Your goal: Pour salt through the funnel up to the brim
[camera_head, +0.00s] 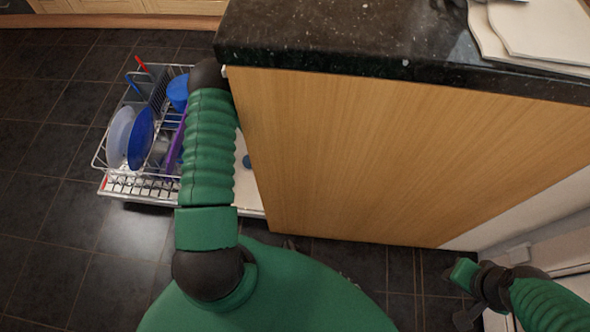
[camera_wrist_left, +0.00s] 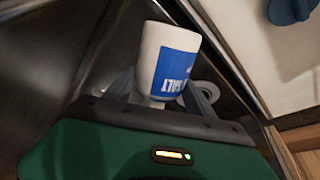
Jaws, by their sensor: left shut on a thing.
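In the left wrist view, a white salt container (camera_wrist_left: 172,50) with a blue label stands between the fingers of my left gripper (camera_wrist_left: 162,104). The gripper is shut on its lower part in the picture. The label lettering reads upside down. A pale, ring-like thing (camera_wrist_left: 207,90) shows partly behind the right finger; I cannot tell whether it is the funnel. In the head view my left arm reaches up beside the cabinet, and its gripper and the container are hidden.
An open dishwasher rack (camera_head: 150,185) with blue dishes (camera_head: 141,137) and a purple utensil (camera_head: 176,145) is left of my arm. A dark granite counter (camera_head: 350,40) on a wooden cabinet (camera_head: 400,155) stands to the right. The tiled floor (camera_head: 50,230) at left is clear.

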